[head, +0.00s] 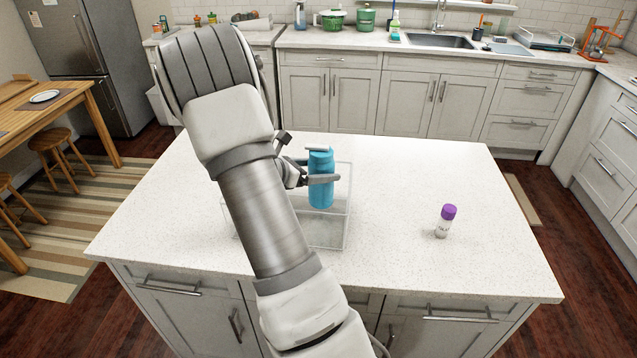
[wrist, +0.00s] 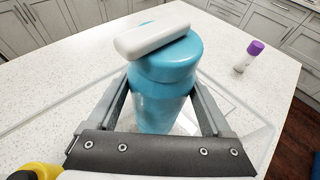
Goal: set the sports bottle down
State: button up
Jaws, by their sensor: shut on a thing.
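My gripper (wrist: 168,110) is shut on the bottle's body, one finger on each side. The head view does not show clearly whether the bottle's base touches the tray. My arm hides the left part of the tray in the head view.
A white bottle with a purple cap (head: 445,220) stands to the right on the island top (head: 420,180); it also shows in the wrist view (wrist: 248,57). Something yellow and black (wrist: 35,171) shows at the wrist view's lower left. The island's right side is mostly clear.

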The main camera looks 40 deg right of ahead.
jog(key=shift+f, duration=1.65)
jog(key=shift+f, duration=0.2)
jog(key=o, duration=1.5)
jog(key=shift+r, duration=0.2)
jog(key=v, duration=1.2)
jog(key=s+a+r+m+t+y, duration=0.2)
jog(key=s+a+r+m+y, duration=0.2)
jog(key=a, duration=0.4)
jog(key=s+a+r+m+t+y, duration=0.3)
jog(key=s+a+r+m+y, duration=0.2)
jog(key=s+a+m, duration=0.2)
jog(key=s+a+r+m+t+y, duration=0.2)
jog(key=s+a+r+m+y, duration=0.2)
jog(key=s+a, duration=0.3)
jog(key=shift+a+r+m, duration=0.35)
jog(key=shift+a, duration=0.5)
jog(key=shift+a+r+m, duration=0.35)
jog(key=shift+a, duration=0.45)
